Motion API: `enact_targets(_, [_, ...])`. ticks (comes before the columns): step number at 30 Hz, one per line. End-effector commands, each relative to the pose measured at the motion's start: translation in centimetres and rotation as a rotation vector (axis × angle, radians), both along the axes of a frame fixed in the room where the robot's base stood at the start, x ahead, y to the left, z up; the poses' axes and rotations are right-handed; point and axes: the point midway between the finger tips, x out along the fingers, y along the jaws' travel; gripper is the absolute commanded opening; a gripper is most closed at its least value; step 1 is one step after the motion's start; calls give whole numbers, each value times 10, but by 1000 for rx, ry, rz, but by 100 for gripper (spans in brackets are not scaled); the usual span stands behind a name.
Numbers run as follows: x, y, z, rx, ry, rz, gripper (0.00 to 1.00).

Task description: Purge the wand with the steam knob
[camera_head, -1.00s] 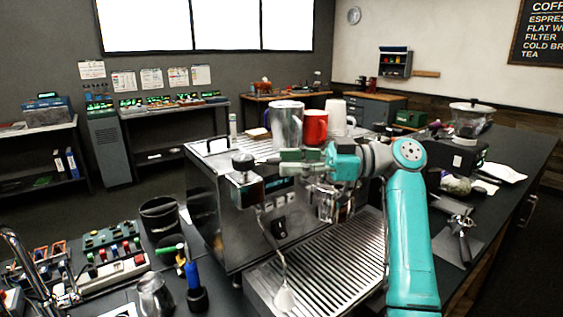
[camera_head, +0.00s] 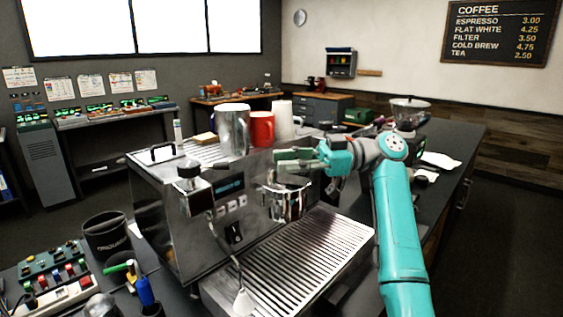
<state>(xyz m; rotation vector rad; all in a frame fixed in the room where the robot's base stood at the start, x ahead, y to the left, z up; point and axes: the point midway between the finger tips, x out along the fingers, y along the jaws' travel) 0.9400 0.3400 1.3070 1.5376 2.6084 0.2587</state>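The steam knob (camera_head: 188,169) is a dark knob on the left front corner of the steel espresso machine (camera_head: 160,215). The steam wand (camera_head: 236,268) is a thin pipe hanging on the machine's front left, with a pale piece at its lower end over the drip tray (camera_head: 318,258). My gripper (camera_head: 282,160) is above the group head (camera_head: 287,200), well to the right of the knob and apart from it. Its two greenish fingers point left with a small gap between them and nothing visible in it. The knob's turn position cannot be told.
A metal pitcher (camera_head: 233,130), a red mug (camera_head: 262,128) and a pale cup (camera_head: 284,120) stand on the machine top behind my gripper. A black bin (camera_head: 106,236) and a switch box (camera_head: 52,278) sit on the left counter. Space left of my gripper is open.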

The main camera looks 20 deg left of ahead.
Motion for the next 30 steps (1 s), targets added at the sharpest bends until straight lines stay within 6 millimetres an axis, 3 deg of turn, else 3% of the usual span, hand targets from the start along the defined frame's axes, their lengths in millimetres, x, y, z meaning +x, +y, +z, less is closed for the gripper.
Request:
enact_targets(1, [-1, 0, 0, 0, -13, -4, 10])
enact_targets(3, [-5, 1, -1, -2, -49, -20, 0])
enact_targets(14, [-55, 2, 2, -7, -565, -246, 0])
enact_targets(24, [-118, -20, 19, 16, -1078, -491, 0])
enact_targets(30, [-141, -32, 28, 27, -1232, -571, 0])
